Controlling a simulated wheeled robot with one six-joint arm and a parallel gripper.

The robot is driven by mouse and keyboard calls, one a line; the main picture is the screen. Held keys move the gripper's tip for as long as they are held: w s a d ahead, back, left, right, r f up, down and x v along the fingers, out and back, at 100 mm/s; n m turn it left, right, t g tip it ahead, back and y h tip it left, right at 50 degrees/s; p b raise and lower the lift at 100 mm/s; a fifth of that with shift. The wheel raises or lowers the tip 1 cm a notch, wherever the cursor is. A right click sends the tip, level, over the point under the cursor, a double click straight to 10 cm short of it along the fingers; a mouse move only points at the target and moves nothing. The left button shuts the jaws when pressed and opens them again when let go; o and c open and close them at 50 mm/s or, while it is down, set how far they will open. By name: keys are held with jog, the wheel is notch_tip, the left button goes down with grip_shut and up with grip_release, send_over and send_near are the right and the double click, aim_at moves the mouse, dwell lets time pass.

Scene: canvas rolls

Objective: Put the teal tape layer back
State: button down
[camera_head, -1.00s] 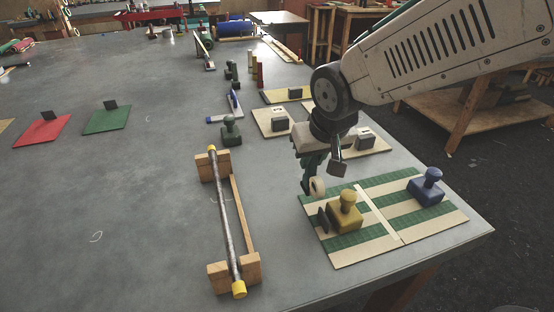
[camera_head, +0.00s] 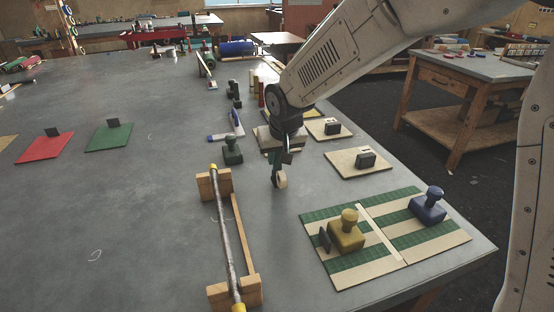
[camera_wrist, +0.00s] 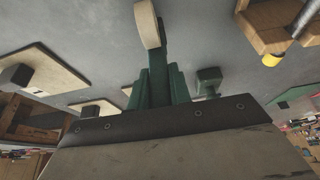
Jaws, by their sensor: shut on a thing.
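The teal tape layer (camera_head: 277,166) is in my gripper (camera_head: 285,150), a dark green handle with a cream roll at its lower end. It hangs roughly upright over bare table, between the wooden rod stand and the pale boards, left of the striped board. In the wrist view its cream roll (camera_wrist: 148,24) shows beyond the fingers (camera_wrist: 157,88), which are closed around the handle. I cannot tell how far the roll is above the table.
A green-and-cream striped board (camera_head: 384,240) holds a yellow stamp (camera_head: 346,233) and a blue stamp (camera_head: 428,207). Pale boards with dark blocks (camera_head: 366,160) lie behind. A rod (camera_head: 225,230) rests on a wooden stand (camera_head: 243,233). A green stamp (camera_head: 232,151) stands near. The left table is largely clear.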

aim_at(283, 176)
jog(key=shift+f, duration=0.6)
jog(key=shift+f, duration=0.15)
jog(key=c, duration=1.3)
grip_release()
jog(key=v, duration=1.2)
jog(key=s+d+r+m, duration=0.1)
jog(key=s+d+r, duration=0.2)
jog(key=s+d, duration=0.55)
jog(key=s+d+g, duration=0.1)
jog(key=s+d, duration=0.4)
jog(key=s, duration=0.2)
jog(key=s+d+f+m+g, duration=0.1)
jog(key=s+d, duration=0.4)
jog(key=s, duration=0.2)
jog(key=s+d+f+m+g+h, duration=0.1)
jog(key=s+d, duration=0.4)
jog(key=s, duration=0.3)
jog(key=shift+s+d, duration=0.1)
jog(key=shift+d, duration=0.05)
